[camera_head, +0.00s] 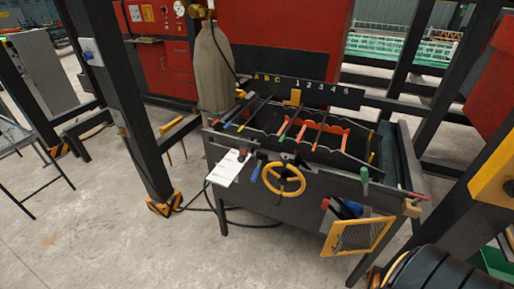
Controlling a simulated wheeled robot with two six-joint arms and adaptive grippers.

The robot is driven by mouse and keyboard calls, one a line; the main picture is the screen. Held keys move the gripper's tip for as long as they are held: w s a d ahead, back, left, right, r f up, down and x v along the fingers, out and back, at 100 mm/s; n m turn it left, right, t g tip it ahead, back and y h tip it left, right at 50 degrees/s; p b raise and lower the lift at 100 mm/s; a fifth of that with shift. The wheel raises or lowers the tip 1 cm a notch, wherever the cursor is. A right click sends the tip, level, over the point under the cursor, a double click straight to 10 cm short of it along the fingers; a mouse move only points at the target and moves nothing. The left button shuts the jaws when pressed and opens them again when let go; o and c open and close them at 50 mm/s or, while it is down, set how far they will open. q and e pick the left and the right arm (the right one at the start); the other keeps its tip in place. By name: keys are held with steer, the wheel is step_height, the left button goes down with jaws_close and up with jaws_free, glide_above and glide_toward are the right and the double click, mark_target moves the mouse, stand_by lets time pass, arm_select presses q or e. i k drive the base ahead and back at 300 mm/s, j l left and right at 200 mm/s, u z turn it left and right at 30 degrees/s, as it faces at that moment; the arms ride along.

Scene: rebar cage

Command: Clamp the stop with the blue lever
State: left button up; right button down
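A black workbench fixture (290,200) stands right of centre. A small blue lever (254,172) sticks out of its front panel, just left of a yellow handwheel (283,180). Neither of my grippers is in view.
Bars with coloured ends (290,121) lie across the fixture top. A green handle (364,176) and yellow mesh basket (357,237) are at its right front. A white sheet (229,167) hangs at left. Dark posts (125,100) flank the bench. Floor (130,240) at front left is clear.

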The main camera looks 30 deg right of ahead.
mark_target(256, 170)
steer(key=z, duration=0.8)
